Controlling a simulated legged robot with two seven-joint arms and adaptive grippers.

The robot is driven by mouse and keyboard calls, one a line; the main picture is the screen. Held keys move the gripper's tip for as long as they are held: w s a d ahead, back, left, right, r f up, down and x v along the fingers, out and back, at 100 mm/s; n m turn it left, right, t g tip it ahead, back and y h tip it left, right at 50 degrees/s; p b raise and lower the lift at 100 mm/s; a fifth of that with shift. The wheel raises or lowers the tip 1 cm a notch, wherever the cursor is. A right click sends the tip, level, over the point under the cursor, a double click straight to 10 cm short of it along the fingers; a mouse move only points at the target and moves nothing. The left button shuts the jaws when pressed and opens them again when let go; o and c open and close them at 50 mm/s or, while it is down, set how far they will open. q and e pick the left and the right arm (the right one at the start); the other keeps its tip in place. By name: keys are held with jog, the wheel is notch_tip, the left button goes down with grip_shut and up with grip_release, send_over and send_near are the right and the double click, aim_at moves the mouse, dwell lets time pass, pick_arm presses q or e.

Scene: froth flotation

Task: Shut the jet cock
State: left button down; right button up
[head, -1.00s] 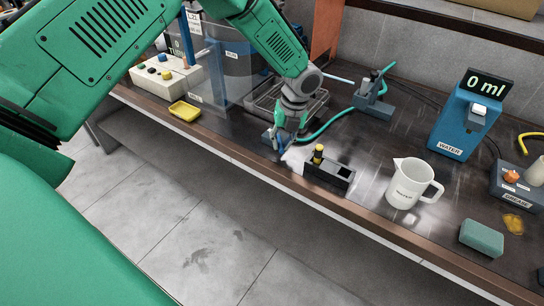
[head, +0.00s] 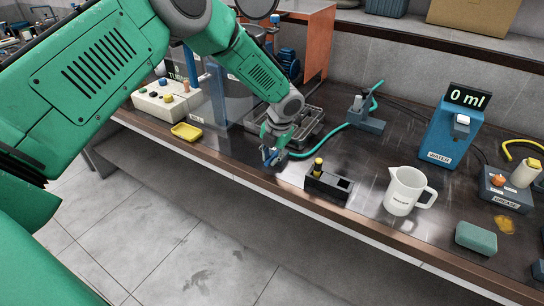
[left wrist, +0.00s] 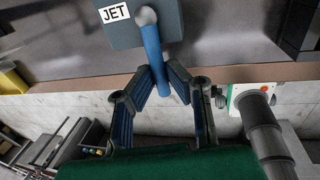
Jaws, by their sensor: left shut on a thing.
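The jet cock shows in the left wrist view as a blue lever (left wrist: 151,42) with a pale round pivot, on a grey block (left wrist: 122,38) labelled JET. The lever points away from the block, out over the bench's front edge. My left gripper (left wrist: 164,82) is shut on the lever, with a finger on each side of its free end. In the head view my left gripper (head: 269,158) is at the front edge of the bench, and it hides most of the cock. My right gripper is in neither view.
A black holder (head: 343,188) with a yellow-topped bottle stands just right of my left gripper. A white jug (head: 402,190) and a blue water dispenser (head: 450,135) are further right. A yellow dish (head: 186,132) lies left. A green hose (head: 325,143) runs behind the gripper.

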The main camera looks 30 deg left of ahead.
pick_arm(q)
jog(key=shift+s, duration=0.1)
dwell(0.4)
jog(key=c, duration=1.6)
grip_release()
jog(key=shift+s+r, duration=0.25)
jog(key=shift+s, duration=0.05)
jog(key=shift+w+d+r, duration=0.1)
jog(key=shift+w+r, duration=0.1)
jog(key=r, duration=0.3)
jog(key=d+r, duration=0.1)
jog(key=r, duration=0.3)
jog(key=d+r, duration=0.1)
jog(key=r, duration=0.3)
jog(key=shift+s+d+r, duration=0.1)
jog(key=shift+s+r, duration=0.05)
jog(key=shift+s, duration=0.05)
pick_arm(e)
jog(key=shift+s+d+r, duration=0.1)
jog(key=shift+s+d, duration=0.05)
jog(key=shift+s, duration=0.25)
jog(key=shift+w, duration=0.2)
